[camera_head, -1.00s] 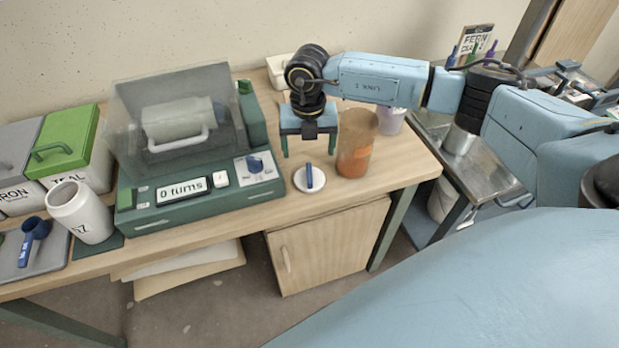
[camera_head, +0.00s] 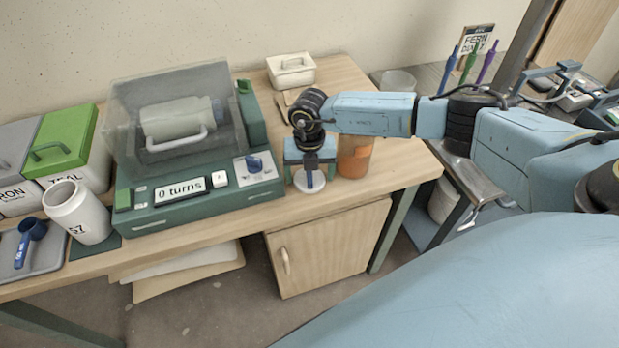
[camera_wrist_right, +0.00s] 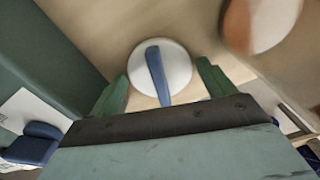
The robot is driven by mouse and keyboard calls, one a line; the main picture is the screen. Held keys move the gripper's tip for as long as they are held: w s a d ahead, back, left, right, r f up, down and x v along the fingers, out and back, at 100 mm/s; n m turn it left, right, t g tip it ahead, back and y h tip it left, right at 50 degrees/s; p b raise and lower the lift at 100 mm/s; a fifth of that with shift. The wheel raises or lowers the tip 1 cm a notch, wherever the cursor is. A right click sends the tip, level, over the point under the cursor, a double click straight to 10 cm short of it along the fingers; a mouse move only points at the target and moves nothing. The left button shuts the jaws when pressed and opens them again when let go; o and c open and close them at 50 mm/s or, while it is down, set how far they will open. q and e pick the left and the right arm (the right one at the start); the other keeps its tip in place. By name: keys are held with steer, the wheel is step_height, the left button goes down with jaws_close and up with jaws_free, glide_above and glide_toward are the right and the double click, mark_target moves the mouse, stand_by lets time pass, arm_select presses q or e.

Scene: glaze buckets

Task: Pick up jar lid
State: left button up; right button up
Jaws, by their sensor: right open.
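The jar lid (camera_head: 307,188) is a white disc with a blue bar handle, lying on the wooden table in front of the orange-filled jar. In the right wrist view the lid (camera_wrist_right: 177,72) lies ahead, its blue handle pointing toward my gripper. My right gripper (camera_head: 308,178) is over the lid in the head view, open, and hides part of it. In the right wrist view its green fingers (camera_wrist_right: 163,90) stand apart on either side of the lid's near part, with nothing held. Contact cannot be told. My left gripper is not in view.
The orange-filled jar (camera_head: 354,160) stands close to the right of the lid. A green machine (camera_head: 150,214) with a "0 turns" display is just left. A white pot (camera_head: 78,212) and a blue scoop (camera_head: 30,238) are further left. A white container (camera_head: 290,72) stands at the back.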

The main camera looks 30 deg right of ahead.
steer(key=c, duration=0.7)
steer(key=shift+r, duration=0.1)
steer(key=shift+c, duration=0.2)
step_height(320, 180, up, 11)
steer(key=p, duration=0.2)
step_height(320, 180, up, 5)
steer(key=p, duration=0.4)
glide_above(310, 173)
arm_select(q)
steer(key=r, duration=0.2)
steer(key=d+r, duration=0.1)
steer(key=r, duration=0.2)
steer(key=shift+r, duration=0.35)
arm_select(e)
steer(key=shift+w, duration=0.1)
